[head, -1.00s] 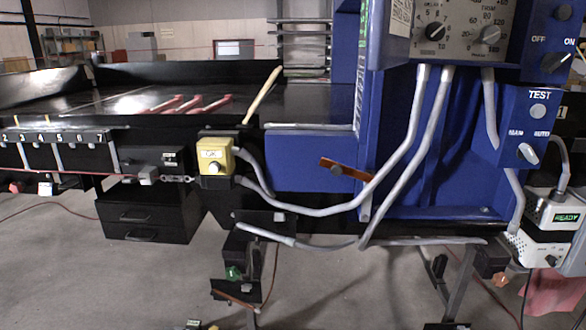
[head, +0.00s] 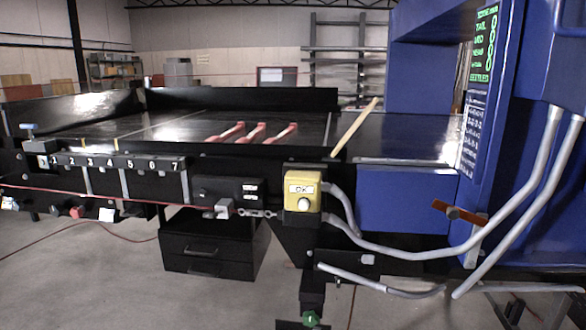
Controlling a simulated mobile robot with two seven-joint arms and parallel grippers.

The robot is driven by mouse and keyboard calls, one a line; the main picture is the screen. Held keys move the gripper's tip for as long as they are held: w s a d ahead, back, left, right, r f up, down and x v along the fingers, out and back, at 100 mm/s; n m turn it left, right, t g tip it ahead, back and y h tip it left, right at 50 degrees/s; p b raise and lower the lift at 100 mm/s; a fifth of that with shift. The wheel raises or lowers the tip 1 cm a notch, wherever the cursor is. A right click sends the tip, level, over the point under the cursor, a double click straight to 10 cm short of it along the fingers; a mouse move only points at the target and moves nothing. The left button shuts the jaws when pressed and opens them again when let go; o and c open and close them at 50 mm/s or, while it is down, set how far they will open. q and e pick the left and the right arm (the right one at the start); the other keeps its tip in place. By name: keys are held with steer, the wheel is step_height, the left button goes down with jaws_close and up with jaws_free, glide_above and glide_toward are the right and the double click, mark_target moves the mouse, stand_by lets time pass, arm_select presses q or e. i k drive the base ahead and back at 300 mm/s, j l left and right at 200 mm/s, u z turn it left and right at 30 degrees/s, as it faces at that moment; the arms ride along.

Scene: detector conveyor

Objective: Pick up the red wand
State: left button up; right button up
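Three red bars with pale upper faces lie side by side on the dark conveyor bed in the head view: a left bar (head: 226,132), a middle bar (head: 250,133) and a right bar (head: 281,132). I cannot tell whether one of them is the red wand. A pale wooden stick (head: 355,127) leans up at the right end of the bed. An orange-red lever (head: 459,213) sits on the blue cabinet's side. Neither of my grippers is in view.
The black conveyor (head: 170,125) has raised walls behind and at left, and numbered tags along its front. A yellow OK button box (head: 303,190) and grey hoses hang at the front. The blue cabinet (head: 410,200) blocks the right. A black drawer unit (head: 210,243) stands below.

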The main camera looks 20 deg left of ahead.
mark_target(240, 126)
steer(key=j+z, duration=0.2)
steer(key=j, duration=0.9)
steer(key=j+z, duration=0.2)
steer(key=j, duration=0.9)
